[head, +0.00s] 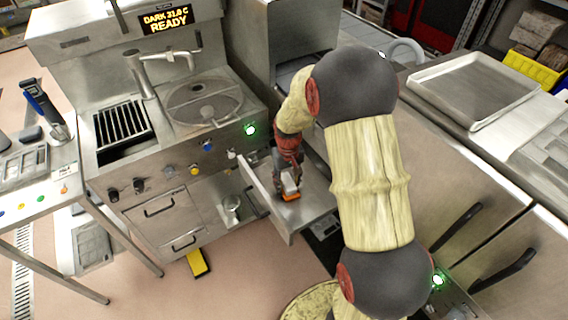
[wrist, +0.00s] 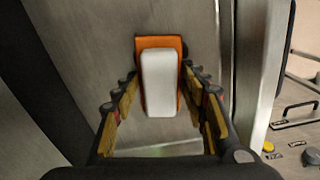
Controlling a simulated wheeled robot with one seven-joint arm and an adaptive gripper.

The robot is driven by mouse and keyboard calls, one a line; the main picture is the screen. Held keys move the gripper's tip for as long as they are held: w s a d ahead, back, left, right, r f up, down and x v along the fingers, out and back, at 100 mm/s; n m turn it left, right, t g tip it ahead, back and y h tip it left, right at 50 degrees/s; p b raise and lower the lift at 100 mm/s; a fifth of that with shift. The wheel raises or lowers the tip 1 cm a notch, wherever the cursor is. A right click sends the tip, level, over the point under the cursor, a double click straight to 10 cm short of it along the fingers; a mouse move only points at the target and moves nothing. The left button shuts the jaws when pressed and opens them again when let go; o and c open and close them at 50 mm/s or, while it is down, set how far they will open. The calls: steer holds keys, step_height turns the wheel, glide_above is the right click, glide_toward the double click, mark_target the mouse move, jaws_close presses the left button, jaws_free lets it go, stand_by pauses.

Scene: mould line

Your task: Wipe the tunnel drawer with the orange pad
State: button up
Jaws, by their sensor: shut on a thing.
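The tunnel drawer (head: 317,199) is pulled out as a shallow metal tray, right of the machine's knobs in the head view. Its bare metal floor (wrist: 205,50) fills much of the wrist view. The orange pad (head: 291,196) is at the drawer's floor, under my gripper (head: 286,180). In the wrist view the orange pad (wrist: 147,42) has a white block-like handle (wrist: 158,82), which sits between the two fingers of my gripper (wrist: 158,100). My gripper is shut on the pad and points down into the drawer. Whether the pad's underside touches the floor is hard to tell.
The drawer's side wall (wrist: 250,75) stands close on the right in the wrist view. The machine with a round basin (head: 205,100) is at left, with a lit green button (head: 249,129). A metal tray (head: 472,88) lies on the right counter. A yellow pedal (head: 198,263) is on the floor.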

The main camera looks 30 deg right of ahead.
mark_target(286, 178)
steer(key=shift+w, duration=0.35)
steer(key=r+p, duration=0.1)
steer(key=r, duration=0.1)
steer(key=r+p, duration=0.1)
steer(key=shift+w+r, duration=0.2)
steer(key=shift+r, duration=0.2)
steer(key=shift+w+r+p, duration=0.15)
steer(key=shift+r+p, duration=0.15)
steer(key=shift+p, duration=0.2)
steer(key=shift+r+p, duration=1.2)
steer(key=shift+r, duration=0.6)
steer(key=shift+r, duration=0.1)
